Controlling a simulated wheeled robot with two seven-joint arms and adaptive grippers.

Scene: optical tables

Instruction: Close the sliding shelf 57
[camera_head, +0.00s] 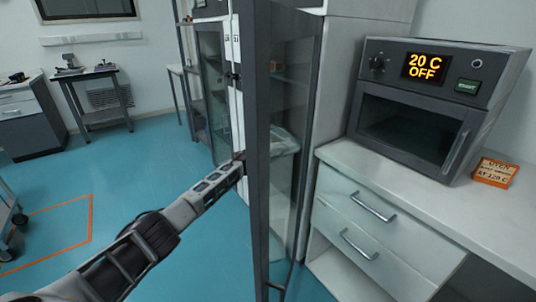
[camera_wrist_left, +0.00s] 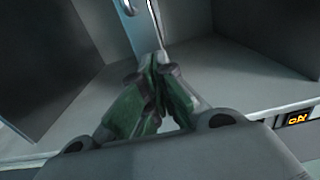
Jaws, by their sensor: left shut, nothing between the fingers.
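No sliding shelf marked 57 can be picked out. A tall dark-framed glass door (camera_head: 257,130) stands upright in the middle of the head view, in front of a cabinet with glass fronts (camera_head: 213,85). Small labels on the cabinet's white strip are too small to read surely. My left gripper (camera_head: 240,158) reaches from the lower left to the door frame's left edge; contact cannot be told. In the left wrist view its fingers (camera_wrist_left: 156,75) are together and empty, close to a light metal strip (camera_wrist_left: 142,28) between dark recesses. My right gripper is not in view.
A counter with white drawers (camera_head: 360,215) stands at the right, carrying an oven (camera_head: 415,125) that reads 20 C OFF and an orange sign (camera_head: 495,172). A small side table (camera_head: 90,85) stands far left. The blue floor (camera_head: 110,175) is open at the left.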

